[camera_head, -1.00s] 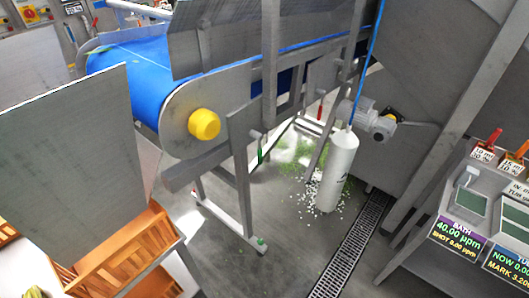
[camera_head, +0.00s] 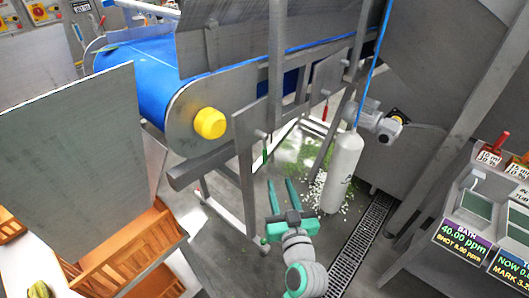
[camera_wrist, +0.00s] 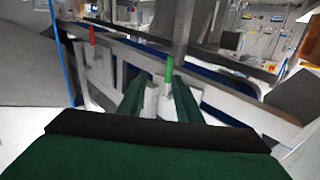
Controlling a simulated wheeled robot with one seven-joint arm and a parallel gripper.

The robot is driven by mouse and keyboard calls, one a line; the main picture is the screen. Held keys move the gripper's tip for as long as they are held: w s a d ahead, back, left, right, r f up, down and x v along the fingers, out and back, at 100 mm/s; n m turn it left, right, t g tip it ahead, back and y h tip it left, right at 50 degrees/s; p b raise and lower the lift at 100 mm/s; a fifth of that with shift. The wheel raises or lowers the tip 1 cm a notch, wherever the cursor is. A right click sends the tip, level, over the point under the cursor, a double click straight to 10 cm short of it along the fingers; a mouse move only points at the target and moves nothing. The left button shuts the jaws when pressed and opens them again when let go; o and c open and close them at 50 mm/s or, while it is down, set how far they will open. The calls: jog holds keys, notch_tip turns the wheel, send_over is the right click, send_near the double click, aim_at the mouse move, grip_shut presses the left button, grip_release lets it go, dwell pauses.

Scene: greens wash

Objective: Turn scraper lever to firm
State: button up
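A lever with a green handle (camera_head: 265,152) hangs down from a grey plate on the conveyor's side frame. A lever with a red handle (camera_head: 325,113) hangs from another plate farther back and to the right. I cannot tell from any label which is the scraper lever. My gripper (camera_head: 280,182) is open and empty, its two fingers apart, pointing toward the conveyor frame below the green handle in the picture. In the wrist view, the green handle (camera_wrist: 169,69) shows just beyond the fingertips, apart from them. The red handle (camera_wrist: 92,35) is farther left there.
The blue-belt conveyor (camera_head: 137,85) has a yellow roller cap (camera_head: 210,123) at its end. A white cylinder (camera_head: 342,172) hangs on a blue hose right of my gripper. A floor drain (camera_head: 353,245) runs below.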

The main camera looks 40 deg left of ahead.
aim_at(266, 154)
jog(key=shift+n+g+y, duration=0.7)
jog(key=shift+n, duration=0.2)
jog(key=r+x, duration=0.1)
jog(key=x, duration=0.3)
jog(key=r+x, duration=0.1)
jog(key=x, duration=0.8)
jog(key=shift+s+a+r, duration=0.25)
jog(key=shift+s+r, duration=0.15)
jog(key=shift+s, duration=0.05)
jog(key=shift+c, duration=0.6)
grip_shut()
jog(key=shift+d, duration=0.1)
